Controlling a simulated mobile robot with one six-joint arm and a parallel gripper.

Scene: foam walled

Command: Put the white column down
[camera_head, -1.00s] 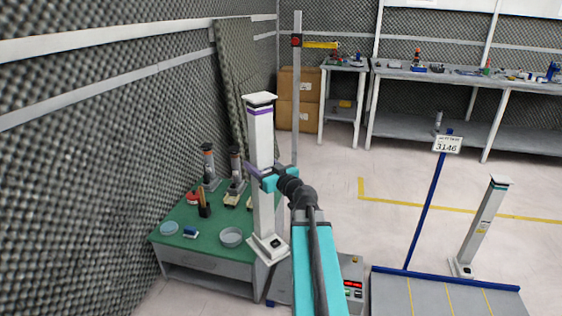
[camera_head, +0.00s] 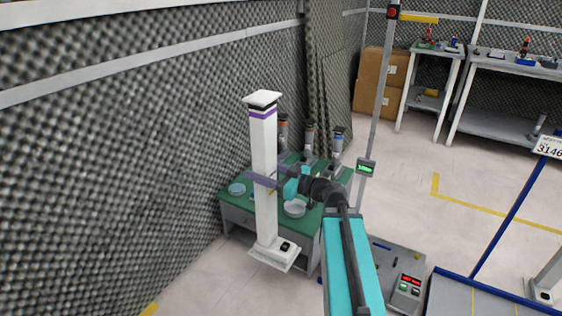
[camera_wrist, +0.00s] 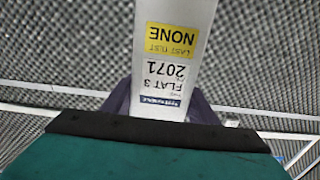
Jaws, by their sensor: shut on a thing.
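The white column (camera_head: 264,206) stands upright in the head view, with a flat cap, a purple band near its top and a square white foot. My gripper (camera_head: 263,182) is shut on its shaft at about mid-height. In the wrist view the column (camera_wrist: 172,75) runs up between the fingers and shows a yellow label and the text "FLAT 3 2071". The foot (camera_head: 275,254) shows in front of the green table, and I cannot tell whether it touches the floor.
A green-topped table (camera_head: 239,202) with several small devices and bowls is behind the column. The foam wall (camera_head: 120,150) is at left. A control box (camera_head: 407,290) and a grey platform (camera_head: 455,300) are at right. Open floor (camera_head: 420,160) lies beyond.

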